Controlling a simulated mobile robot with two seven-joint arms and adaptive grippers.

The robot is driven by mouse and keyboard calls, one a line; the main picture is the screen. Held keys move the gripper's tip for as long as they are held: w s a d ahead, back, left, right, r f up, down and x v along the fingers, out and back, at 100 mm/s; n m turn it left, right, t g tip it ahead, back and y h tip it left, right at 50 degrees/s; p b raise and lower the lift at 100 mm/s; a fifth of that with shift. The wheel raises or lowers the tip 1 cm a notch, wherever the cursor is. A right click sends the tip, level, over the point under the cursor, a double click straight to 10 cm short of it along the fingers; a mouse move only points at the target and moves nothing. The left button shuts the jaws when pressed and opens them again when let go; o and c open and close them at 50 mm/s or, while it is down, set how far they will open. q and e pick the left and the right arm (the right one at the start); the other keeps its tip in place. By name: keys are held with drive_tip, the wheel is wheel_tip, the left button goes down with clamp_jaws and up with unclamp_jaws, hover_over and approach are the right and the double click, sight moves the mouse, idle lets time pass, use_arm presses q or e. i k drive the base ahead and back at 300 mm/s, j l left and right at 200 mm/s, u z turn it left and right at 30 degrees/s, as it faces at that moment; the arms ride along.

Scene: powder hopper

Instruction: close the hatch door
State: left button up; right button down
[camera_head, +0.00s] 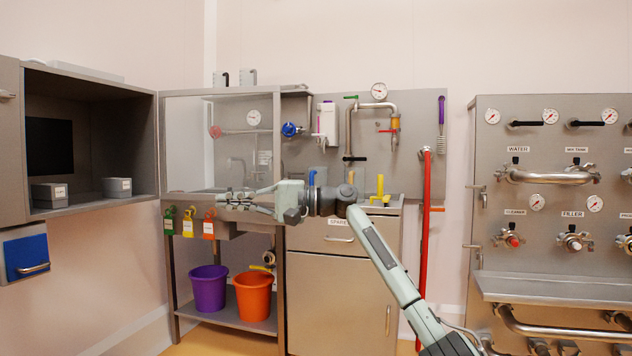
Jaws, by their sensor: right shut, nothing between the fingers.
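An open grey wall hatch (100,202) is at the left, with grey boxes inside. A grey panel with a handle (10,150) stands at its left edge and is cut off by the picture. A clear framed panel (185,140) stands to the right of the opening, above the bench. I cannot tell for sure which panel is the hatch door. My right gripper (222,201) reaches left in front of the clear panel's lower edge. It is shut and empty; I cannot tell whether it touches the panel. My left gripper is not in view.
Green, yellow and orange tags (188,222) hang from the bench just below my right gripper. Purple (207,288) and orange (253,297) buckets stand on the lower shelf. A grey cabinet (340,290) and a valve panel (555,250) are to the right.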

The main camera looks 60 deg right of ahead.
sight(275, 89)
drive_tip(key=i+l+z, duration=0.8)
drive_tip(key=i, duration=0.2)
drive_tip(key=i+l, duration=0.15)
drive_tip(key=i, duration=0.25)
drive_tip(key=i+l, duration=0.15)
drive_tip(key=i, duration=0.2)
drive_tip(key=i+l, duration=0.15)
drive_tip(key=i, duration=0.25)
drive_tip(key=l+z, duration=0.05)
